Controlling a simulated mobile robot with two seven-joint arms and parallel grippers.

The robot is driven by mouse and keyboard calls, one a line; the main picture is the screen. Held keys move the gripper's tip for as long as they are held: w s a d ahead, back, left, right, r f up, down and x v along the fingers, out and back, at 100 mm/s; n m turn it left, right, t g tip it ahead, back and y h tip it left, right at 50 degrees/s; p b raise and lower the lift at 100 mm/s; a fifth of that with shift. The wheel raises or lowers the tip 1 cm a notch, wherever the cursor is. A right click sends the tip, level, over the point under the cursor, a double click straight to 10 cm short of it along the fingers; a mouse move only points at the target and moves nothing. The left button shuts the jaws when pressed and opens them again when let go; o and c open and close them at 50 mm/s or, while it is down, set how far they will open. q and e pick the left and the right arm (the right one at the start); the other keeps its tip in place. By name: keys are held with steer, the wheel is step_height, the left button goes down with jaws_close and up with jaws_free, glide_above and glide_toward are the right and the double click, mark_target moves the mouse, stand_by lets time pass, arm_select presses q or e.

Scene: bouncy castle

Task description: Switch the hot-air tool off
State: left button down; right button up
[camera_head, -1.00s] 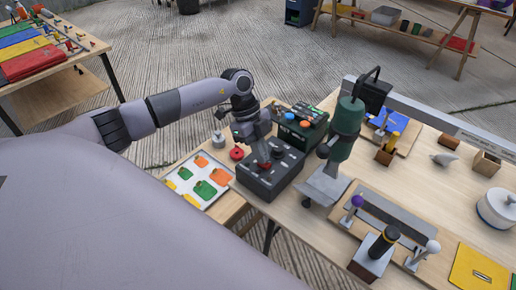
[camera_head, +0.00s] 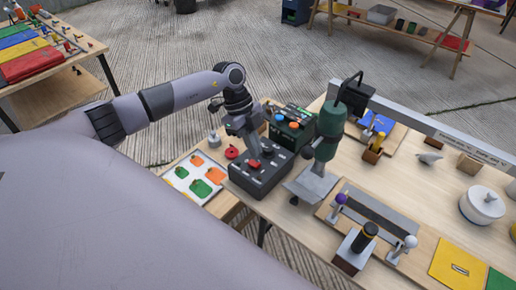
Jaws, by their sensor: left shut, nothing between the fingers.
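The hot-air tool (camera_head: 328,130) has a green body. It is mounted upright over a flat grey plate on the wooden table. To its left sits a dark control box (camera_head: 246,184) with knobs on its top, one of them a red knob (camera_head: 254,164). My left gripper (camera_head: 253,158) points down at this box with its fingers at the red knob. It is shut and holds nothing. I cannot tell whether the fingertips touch the knob. My right gripper is not in view.
A second dark box (camera_head: 291,131) with coloured knobs stands behind the control box. A tray (camera_head: 174,192) of colour patches lies to the left, near a red button (camera_head: 232,152). A round white pot (camera_head: 483,205) stands at the right. Several upright handles stand in front of the tool.

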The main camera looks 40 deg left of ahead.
arm_select(q)
steer(key=shift+a+r, duration=0.2)
steer(key=shift+r, duration=0.4)
steer(key=a+r+b, duration=0.1)
steer(key=a+r, duration=0.4)
steer(key=r, duration=0.2)
steer(key=shift+w+a+r, duration=0.2)
steer(key=shift+w+a, duration=0.05)
steer(key=shift+a, duration=0.05)
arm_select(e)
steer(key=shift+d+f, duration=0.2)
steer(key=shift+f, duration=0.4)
